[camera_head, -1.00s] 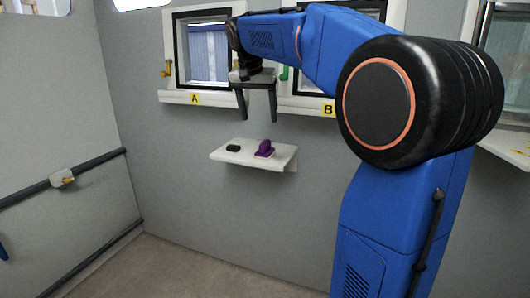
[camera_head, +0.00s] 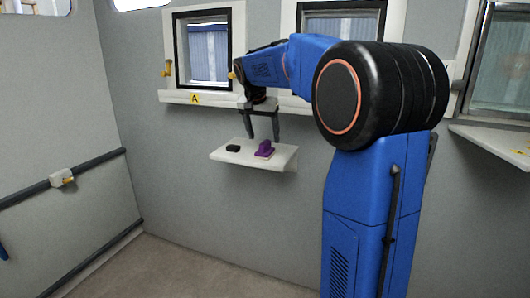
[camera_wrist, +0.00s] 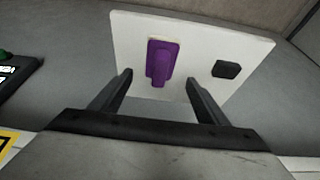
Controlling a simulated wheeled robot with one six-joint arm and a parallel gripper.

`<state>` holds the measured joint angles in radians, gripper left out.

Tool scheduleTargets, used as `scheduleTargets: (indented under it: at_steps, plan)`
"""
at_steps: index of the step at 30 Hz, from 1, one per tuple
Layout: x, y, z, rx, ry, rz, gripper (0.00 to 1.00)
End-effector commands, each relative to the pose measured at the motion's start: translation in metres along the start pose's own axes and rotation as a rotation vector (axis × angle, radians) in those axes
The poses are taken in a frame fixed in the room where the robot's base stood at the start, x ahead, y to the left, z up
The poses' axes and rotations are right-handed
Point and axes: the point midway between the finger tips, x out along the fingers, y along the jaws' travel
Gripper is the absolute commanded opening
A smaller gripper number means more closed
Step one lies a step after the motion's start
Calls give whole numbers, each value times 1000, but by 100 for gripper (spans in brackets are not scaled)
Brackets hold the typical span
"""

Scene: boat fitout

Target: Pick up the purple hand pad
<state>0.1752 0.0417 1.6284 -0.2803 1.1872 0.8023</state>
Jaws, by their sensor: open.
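The purple hand pad (camera_head: 264,149) sits on a small white wall shelf (camera_head: 225,154), toward the shelf's right side. In the wrist view the purple hand pad (camera_wrist: 161,62) has a raised handle on a flat base and lies between and beyond the fingers. My gripper (camera_head: 263,139) is open and empty, with its fingers pointing down just above the pad. In the wrist view my gripper (camera_wrist: 158,88) shows both fingers spread wide, apart from the pad.
A small black block (camera_head: 233,148) lies on the shelf left of the pad. Above are a window (camera_head: 208,52) and a ledge with a yellow "A" label (camera_head: 195,99). A dark rail (camera_head: 95,162) runs along the left wall. The floor (camera_head: 180,270) below looks clear.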

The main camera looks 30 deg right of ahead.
Motion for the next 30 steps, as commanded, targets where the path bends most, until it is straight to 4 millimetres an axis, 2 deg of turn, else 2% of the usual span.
scheduleTargets:
  at_steps: [8, 18, 26, 28, 30]
  plan:
    - [14, 0, 0, 0, 0, 0, 69]
    - [55, 1, 2, 1, -1, 1, 69]
    - [60, 1, 2, 0, 0, 0, 69]
    - [60, 1, 2, 0, 0, 0, 57]
    - [60, 1, 2, 0, 0, 0, 40]
